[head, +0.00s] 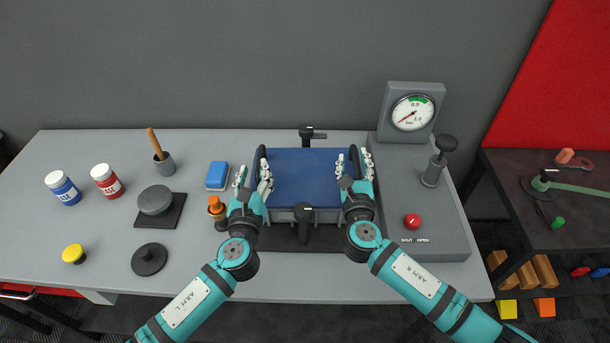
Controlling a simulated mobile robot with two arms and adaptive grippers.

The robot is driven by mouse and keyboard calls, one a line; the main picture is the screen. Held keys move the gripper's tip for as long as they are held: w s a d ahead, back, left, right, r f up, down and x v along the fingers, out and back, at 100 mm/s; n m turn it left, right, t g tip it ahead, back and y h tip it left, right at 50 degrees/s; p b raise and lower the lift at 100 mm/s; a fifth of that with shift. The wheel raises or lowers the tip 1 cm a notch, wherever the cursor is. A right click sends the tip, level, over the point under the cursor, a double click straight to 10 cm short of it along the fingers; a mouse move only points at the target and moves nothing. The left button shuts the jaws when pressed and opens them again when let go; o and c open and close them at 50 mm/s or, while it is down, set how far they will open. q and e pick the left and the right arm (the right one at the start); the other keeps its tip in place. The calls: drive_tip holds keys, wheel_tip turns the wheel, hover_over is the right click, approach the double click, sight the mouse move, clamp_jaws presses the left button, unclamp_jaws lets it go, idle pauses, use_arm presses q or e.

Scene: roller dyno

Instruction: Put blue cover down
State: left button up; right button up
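The blue cover (306,179) is a flat dark blue panel in the middle of the table. It lies level over a grey box-like frame (325,216); I cannot tell whether it rests fully on it. My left gripper (253,177) is at the cover's left edge, its two fingers spread apart. My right gripper (354,164) is at the right edge, its fingers spread to either side of a dark upright part there. Neither gripper visibly clamps the cover. The grippers hide parts of both side edges.
Black clamps stand behind (308,135) and in front (304,222) of the cover. A gauge (413,112), black-knobbed lever (438,162) and red button (412,221) are at right. An orange-topped item (216,207) and blue block (217,175) sit close left.

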drive_tip(key=shift+s, duration=0.1)
use_arm(q)
drive_tip(key=s, duration=0.8)
drive_tip(key=shift+s+a+f, duration=0.15)
drive_tip(key=shift+s+a, duration=0.05)
drive_tip(key=shift+s, duration=0.05)
use_arm(e)
drive_tip(key=s, duration=1.2)
drive_tip(key=shift+a, duration=0.25)
